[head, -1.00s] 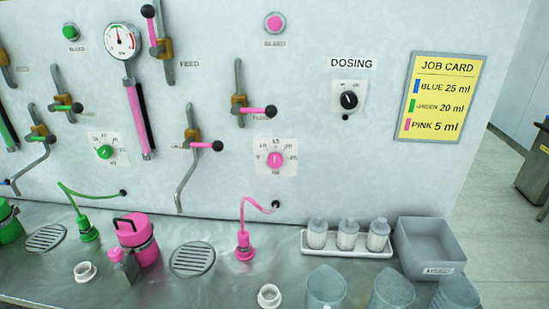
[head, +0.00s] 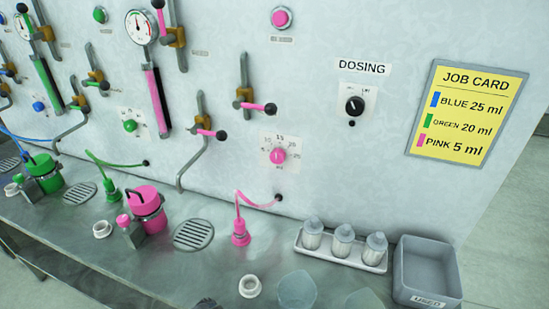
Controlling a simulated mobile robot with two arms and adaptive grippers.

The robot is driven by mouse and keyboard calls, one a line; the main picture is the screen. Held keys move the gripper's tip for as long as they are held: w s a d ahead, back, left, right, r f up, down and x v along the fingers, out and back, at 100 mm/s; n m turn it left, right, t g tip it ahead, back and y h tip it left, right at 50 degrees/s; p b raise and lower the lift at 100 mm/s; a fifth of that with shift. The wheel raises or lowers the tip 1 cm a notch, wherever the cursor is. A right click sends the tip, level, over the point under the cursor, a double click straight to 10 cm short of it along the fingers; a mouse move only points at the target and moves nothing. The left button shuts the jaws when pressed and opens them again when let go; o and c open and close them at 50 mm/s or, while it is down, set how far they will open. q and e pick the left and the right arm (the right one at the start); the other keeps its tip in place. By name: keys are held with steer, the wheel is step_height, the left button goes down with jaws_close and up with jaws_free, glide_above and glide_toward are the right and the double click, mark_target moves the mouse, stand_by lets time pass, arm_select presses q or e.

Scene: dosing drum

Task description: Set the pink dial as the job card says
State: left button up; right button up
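The pink dial (head: 278,156) is a round pink knob on a white scale plate on the wall panel, left of and below the DOSING plate. Its scale numbers are small and its exact setting cannot be read. The yellow job card (head: 467,112) hangs at the right of the panel and reads BLUE 25 ml, GREEN 20 ml, PINK 5 ml.
A black DOSING knob (head: 355,106) sits right of the dial. A pink-handled valve (head: 258,107) is above it. Below stand a pink nozzle on a hose (head: 240,232), a white tray with bottles (head: 312,256), a grey USED bin (head: 428,283) and a pink canister (head: 146,205).

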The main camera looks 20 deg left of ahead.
arm_select(q)
steer(key=w+r+m+t+y, duration=0.1)
steer(key=w+r+m+t, duration=0.35)
steer(key=w+m, duration=0.4)
steer(key=m+t+h, duration=0.3)
steer(key=m+t, duration=0.5)
steer(key=m, duration=1.5)
glide_toward(276, 159)
steer(key=shift+g, duration=0.25)
steer(key=w+p, duration=0.1)
steer(key=w, duration=0.4)
steer(key=w+p, duration=0.1)
steer(key=w, duration=0.1)
steer(key=shift+w+d+r+p, duration=0.25)
steer(key=shift+w+r+p, duration=0.05)
steer(key=shift+p, duration=0.05)
steer(key=shift+w+f, duration=0.1)
steer(key=shift+w, duration=0.7)
arm_select(e)
steer(key=shift+w+d+r, duration=0.15)
steer(key=shift+d+r, duration=0.15)
steer(key=shift+r, duration=0.4)
steer(key=shift+w+d+r, duration=0.15)
steer(key=shift+d+r, duration=0.1)
steer(key=shift+r, duration=0.45)
arm_select(q)
steer(key=c, duration=1.2)
steer(key=shift+n, duration=0.25)
arm_select(e)
steer(key=shift+d, duration=0.15)
